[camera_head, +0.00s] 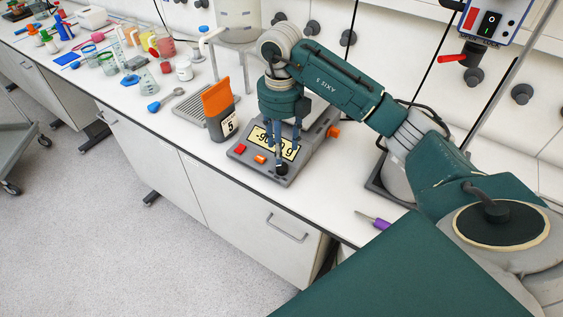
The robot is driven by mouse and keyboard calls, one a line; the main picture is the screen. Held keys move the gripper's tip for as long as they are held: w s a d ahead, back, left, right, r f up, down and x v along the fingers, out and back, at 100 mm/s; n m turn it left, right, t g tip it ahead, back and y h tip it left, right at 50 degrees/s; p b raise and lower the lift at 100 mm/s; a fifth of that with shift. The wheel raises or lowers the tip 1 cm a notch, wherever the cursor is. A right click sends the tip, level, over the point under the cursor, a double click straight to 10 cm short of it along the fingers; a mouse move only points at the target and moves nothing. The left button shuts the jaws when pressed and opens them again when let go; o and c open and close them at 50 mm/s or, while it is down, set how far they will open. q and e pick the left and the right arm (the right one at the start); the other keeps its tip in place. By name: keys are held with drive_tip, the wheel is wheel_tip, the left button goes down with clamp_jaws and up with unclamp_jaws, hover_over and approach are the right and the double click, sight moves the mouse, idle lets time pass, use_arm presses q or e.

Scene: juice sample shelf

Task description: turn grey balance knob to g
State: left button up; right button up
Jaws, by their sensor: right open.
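The balance (312,149) is a grey unit on the bench with a lit yellow display (262,143), partly hidden by my gripper. A dark knob (282,170) sits at its front right corner; it looks like the grey knob, but its pointer setting is too small to read. My right gripper (281,160) points down over the balance, its open fingers in front of the display and just above the knob. I cannot tell whether they touch it. My left gripper is out of view.
Red (240,149) and orange (260,159) buttons are on the balance front, and an orange knob (333,132) is on its right side. An orange-topped block marked 5 (219,108) stands close left. A purple-handled tool (381,224) lies near the bench edge. Glassware crowds the far left.

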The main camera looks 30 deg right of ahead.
sight(282, 165)
wheel_tip(282, 165, down, 6)
drive_tip(key=shift+s+r+p, duration=0.1)
drive_tip(key=shift+p, duration=0.7)
drive_tip(key=shift+f, duration=0.8)
clamp_jaws()
